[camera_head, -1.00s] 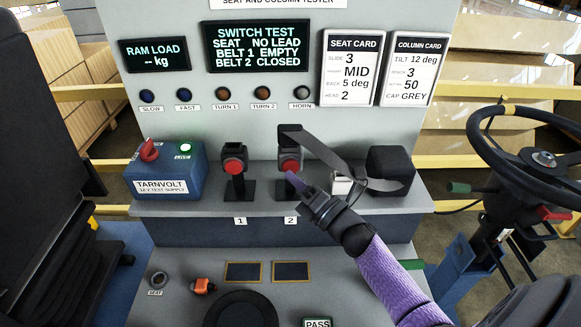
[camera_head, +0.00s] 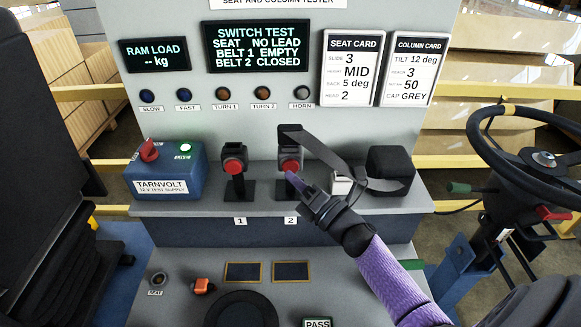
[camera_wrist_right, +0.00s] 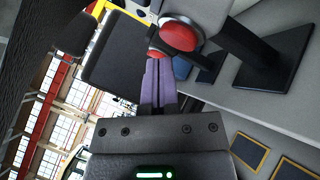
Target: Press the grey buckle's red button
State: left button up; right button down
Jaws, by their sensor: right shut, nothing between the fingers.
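Two buckles with red buttons stand on black posts on the tester's shelf. The one above label 2 (camera_head: 289,153) has a black strap at its top; its red button (camera_head: 290,166) faces me. A near red button (camera_wrist_right: 179,35) under a light grey housing also shows in the right wrist view. The buckle above label 1 (camera_head: 234,154) looks dark. My right gripper (camera_head: 289,176) is shut and empty, its purple fingertips at the lower edge of buckle 2's button in the head view. I cannot tell whether they touch. My left gripper is not in view.
The strap (camera_head: 325,160) runs right from buckle 2 to a black block (camera_head: 390,162). A blue supply box (camera_head: 166,172) stands left of the buckles. The screen (camera_head: 257,46) reads belt 1 empty, belt 2 closed. A steering wheel (camera_head: 478,140) is at the right.

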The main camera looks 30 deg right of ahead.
jog(key=shift+w+d+b, duration=0.25)
jog(key=shift+w+b, duration=0.05)
jog(key=shift+w, duration=0.05)
jog(key=shift+w+d+b, duration=0.25)
jog(key=shift+w+b, duration=0.15)
dwell(1.0)
jog(key=shift+s+a, duration=0.1)
jog(key=shift+s+a+p, duration=0.4)
jog(key=shift+s+p, duration=0.1)
jog(key=shift+s, duration=0.2)
